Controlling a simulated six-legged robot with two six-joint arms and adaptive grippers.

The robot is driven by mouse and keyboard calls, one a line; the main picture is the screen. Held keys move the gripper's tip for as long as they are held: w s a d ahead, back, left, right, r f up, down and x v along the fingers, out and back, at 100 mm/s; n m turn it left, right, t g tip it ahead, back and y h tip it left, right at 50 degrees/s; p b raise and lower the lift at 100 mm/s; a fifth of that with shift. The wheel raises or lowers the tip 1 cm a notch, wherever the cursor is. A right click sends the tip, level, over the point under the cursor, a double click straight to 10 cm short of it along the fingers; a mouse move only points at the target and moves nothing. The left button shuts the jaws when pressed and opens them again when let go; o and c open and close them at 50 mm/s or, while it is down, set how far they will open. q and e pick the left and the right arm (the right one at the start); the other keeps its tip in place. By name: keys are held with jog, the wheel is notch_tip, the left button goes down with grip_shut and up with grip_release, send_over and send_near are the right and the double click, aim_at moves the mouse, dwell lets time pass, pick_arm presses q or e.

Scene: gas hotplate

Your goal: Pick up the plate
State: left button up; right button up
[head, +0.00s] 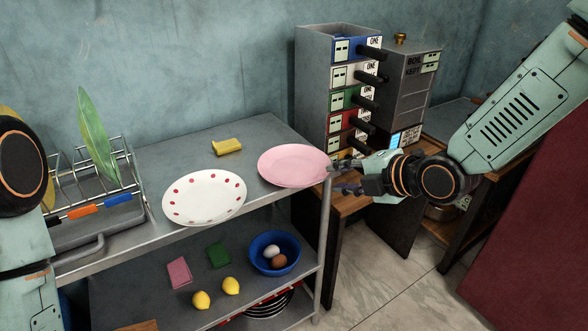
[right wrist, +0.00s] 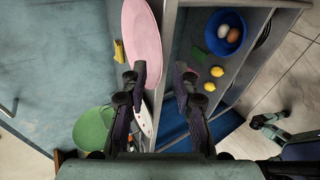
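A pink plate (head: 292,165) lies at the right end of the grey metal shelf top, its right edge by the shelf's corner. A white plate with red dots (head: 204,197) lies left of it, near the front edge. My right gripper (head: 345,177) is just right of the pink plate's rim. In the right wrist view its two fingers (right wrist: 161,78) are apart, and the pink plate (right wrist: 142,40) reaches close to the left finger. Whether they touch, I cannot tell. My left arm shows at the left edge; a small dark jointed part in the right wrist view may be its gripper.
A yellow sponge (head: 227,146) lies behind the plates. A dish rack (head: 95,200) with a green plate (head: 97,135) stands at the left. A drawer tower (head: 340,90) stands behind my right gripper. A blue bowl (head: 274,252) with eggs is on the lower shelf.

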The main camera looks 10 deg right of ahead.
aim_at(322, 177)
jog(key=b+x, duration=0.1)
jog(key=x, duration=0.3)
jog(key=shift+w+a+f+b, duration=0.2)
jog(key=shift+a+b, duration=0.05)
jog(key=shift+b, duration=0.1)
jog(key=shift+w+a+f, duration=0.1)
jog(key=shift+w+a, duration=0.05)
jog(key=c, duration=0.4)
grip_shut()
